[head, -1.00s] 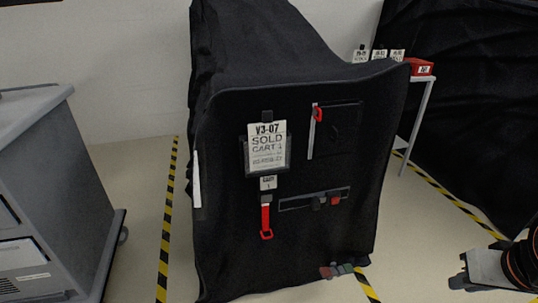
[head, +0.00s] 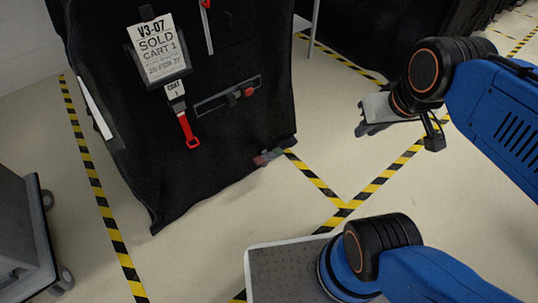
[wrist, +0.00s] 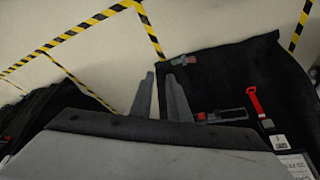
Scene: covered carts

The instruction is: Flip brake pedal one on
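A cluster of small coloured pedals (head: 269,156), reddish and greenish, sticks out at the bottom edge of the black covered cart (head: 225,135). They are too small for me to tell which is brake pedal one or how each is set. In the wrist view the pedals (wrist: 183,60) show beyond my fingertips, at the cover's edge. My gripper (head: 364,130) is in the air to the right of the cart, apart from the pedals. In the wrist view its two grey fingers (wrist: 160,76) stand apart with nothing between them.
A grey cart (head: 22,240) stands at left. Yellow-black tape (head: 320,183) marks the open floor.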

